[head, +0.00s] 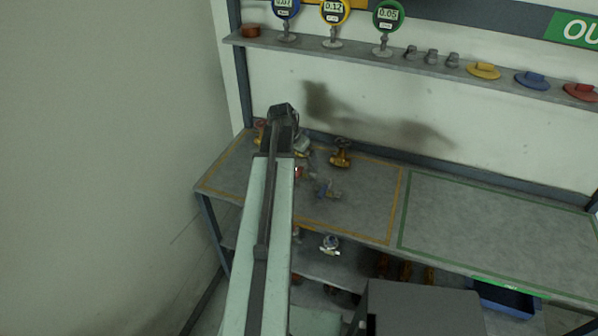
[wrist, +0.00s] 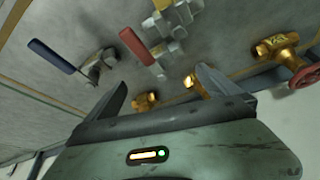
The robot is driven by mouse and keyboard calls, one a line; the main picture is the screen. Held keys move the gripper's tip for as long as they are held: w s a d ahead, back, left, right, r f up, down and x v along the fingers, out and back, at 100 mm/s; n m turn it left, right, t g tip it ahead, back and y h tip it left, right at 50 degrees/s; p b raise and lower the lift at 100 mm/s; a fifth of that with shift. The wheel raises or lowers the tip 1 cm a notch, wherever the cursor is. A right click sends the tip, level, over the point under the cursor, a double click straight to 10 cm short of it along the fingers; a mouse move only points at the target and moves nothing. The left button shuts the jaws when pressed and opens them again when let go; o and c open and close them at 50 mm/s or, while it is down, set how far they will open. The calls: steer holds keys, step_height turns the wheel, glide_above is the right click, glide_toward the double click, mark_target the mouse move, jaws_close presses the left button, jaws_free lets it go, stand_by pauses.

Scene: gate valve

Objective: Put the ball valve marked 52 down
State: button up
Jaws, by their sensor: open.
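My gripper (head: 283,115) is over the back left of the workbench. In the wrist view my gripper (wrist: 160,88) is open, its two fingers apart, with no valve clearly held. A blue-handled ball valve (head: 327,189) lies on the bench and shows left of the fingers in the wrist view (wrist: 90,66). A red-handled ball valve (wrist: 150,45) lies beyond the fingers, near a grey multi-part fitting (wrist: 175,20). Small brass parts (wrist: 194,84) show beside and between the fingers, partly hidden by them. I cannot read the number 52 on any valve.
A brass gate valve (head: 341,153) with a red handwheel stands right of my gripper; another brass valve (head: 260,130) is at left, partly hidden. A shelf (head: 400,62) with gauges runs above. The green-outlined bench area (head: 490,225) is clear. More valves lie on the lower shelf (head: 312,262).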

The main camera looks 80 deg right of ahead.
mark_target(303, 163)
steer(key=b+x, duration=0.7)
steer(key=x, duration=0.1)
steer(key=shift+w+f+b, duration=0.15)
steer(key=shift+b, duration=0.15)
steer(key=shift+r, duration=0.2)
steer(key=shift+c, duration=0.7)
steer(key=c, duration=1.6)
step_height(303, 163, up, 10)
steer(key=p, duration=1)
steer(key=shift+c, duration=0.2)
